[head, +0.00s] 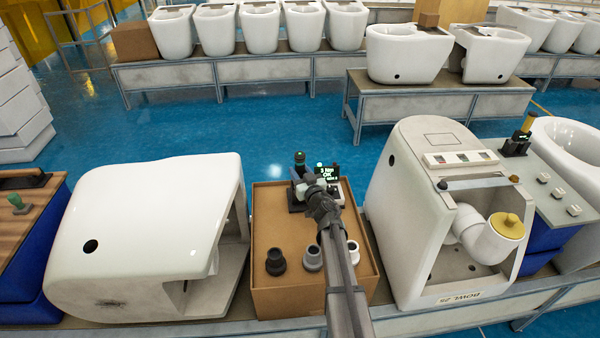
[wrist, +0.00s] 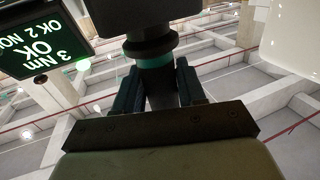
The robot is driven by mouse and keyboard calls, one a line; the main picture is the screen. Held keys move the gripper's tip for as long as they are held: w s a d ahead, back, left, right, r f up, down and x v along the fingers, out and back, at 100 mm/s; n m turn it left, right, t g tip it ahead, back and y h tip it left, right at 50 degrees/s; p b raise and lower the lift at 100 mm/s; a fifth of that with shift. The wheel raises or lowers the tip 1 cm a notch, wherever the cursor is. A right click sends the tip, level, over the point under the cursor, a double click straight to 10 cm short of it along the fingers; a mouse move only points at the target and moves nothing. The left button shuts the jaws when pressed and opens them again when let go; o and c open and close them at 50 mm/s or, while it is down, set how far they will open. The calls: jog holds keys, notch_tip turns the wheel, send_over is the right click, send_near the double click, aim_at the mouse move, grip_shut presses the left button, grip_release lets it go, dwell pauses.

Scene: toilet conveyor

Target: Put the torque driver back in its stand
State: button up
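The torque driver (wrist: 155,62) is dark with a teal band. In the wrist view it lies between the two fingers of my gripper (wrist: 157,88), which appear shut on it with no clear gap. In the head view, a dark, green-ringed upper end of the driver (head: 300,158) shows left of a lit display. My gripper (head: 318,192) is at the box's far side. The stand (head: 296,200) is a dark block below the display (head: 327,172), partly hidden by my arm. A dark block (wrist: 150,14) is close to the driver's collar; I cannot tell whether the driver is seated.
The stand is on a cardboard box (head: 275,220) with a black fitting (head: 275,262), a grey fitting (head: 312,258) and a paler one (head: 353,252) in front. White toilet bodies flank it left (head: 150,230) and right (head: 410,190). A yellow-handled tool (head: 527,125) stands far right.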

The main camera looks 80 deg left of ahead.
jog(key=o, duration=0.5)
jog(key=v, duration=1.4)
jog(key=shift+a, duration=0.1)
